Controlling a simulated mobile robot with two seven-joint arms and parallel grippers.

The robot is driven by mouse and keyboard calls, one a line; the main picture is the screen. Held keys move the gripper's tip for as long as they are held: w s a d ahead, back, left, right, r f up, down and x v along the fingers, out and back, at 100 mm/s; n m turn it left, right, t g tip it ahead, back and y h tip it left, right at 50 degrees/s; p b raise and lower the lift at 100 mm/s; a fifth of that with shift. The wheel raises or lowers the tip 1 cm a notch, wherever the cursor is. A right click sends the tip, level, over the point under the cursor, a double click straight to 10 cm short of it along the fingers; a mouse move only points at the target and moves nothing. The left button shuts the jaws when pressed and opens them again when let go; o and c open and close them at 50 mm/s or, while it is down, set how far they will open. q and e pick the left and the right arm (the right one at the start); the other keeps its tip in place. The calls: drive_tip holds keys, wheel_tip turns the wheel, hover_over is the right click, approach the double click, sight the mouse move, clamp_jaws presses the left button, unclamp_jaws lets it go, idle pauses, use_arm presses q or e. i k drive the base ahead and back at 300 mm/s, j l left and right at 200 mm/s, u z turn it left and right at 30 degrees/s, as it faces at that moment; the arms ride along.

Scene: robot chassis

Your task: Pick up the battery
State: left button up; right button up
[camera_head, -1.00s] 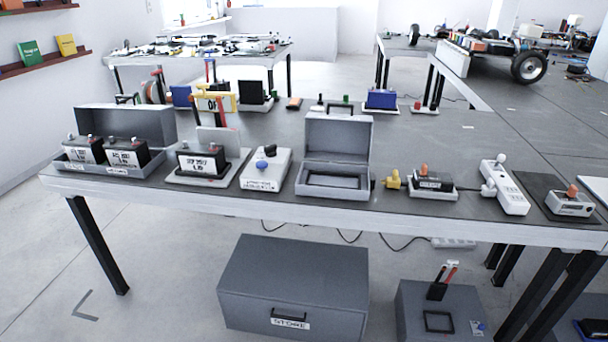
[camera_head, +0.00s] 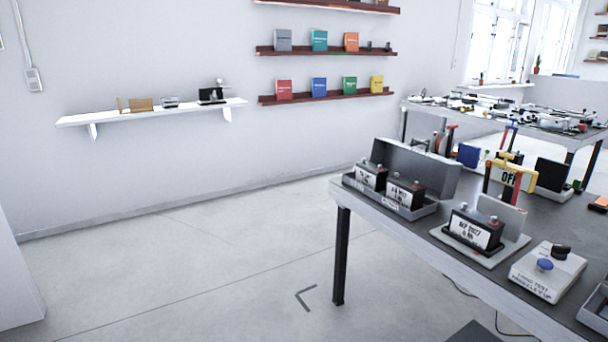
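Three black batteries with white labels stand upright on the dark-topped table (camera_head: 455,265) at the right. Two of them, a left battery (camera_head: 370,175) and a right battery (camera_head: 404,192), sit side by side in a grey open case (camera_head: 425,209) with its lid raised behind. A third battery (camera_head: 474,229) stands on a light grey base (camera_head: 493,258) with an upright plate behind it. Neither of my grippers shows in the head view.
A white device with a blue knob (camera_head: 547,271) stands near the table's front edge. A white wall shelf (camera_head: 150,112) and red-brown book shelves (camera_head: 325,97) hang behind. The floor (camera_head: 200,270) left of the table is clear.

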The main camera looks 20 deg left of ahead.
sight(367, 174)
drive_tip(key=u, duration=0.3)
drive_tip(key=i+j+z, duration=0.35)
drive_tip(key=i+j, duration=1.45)
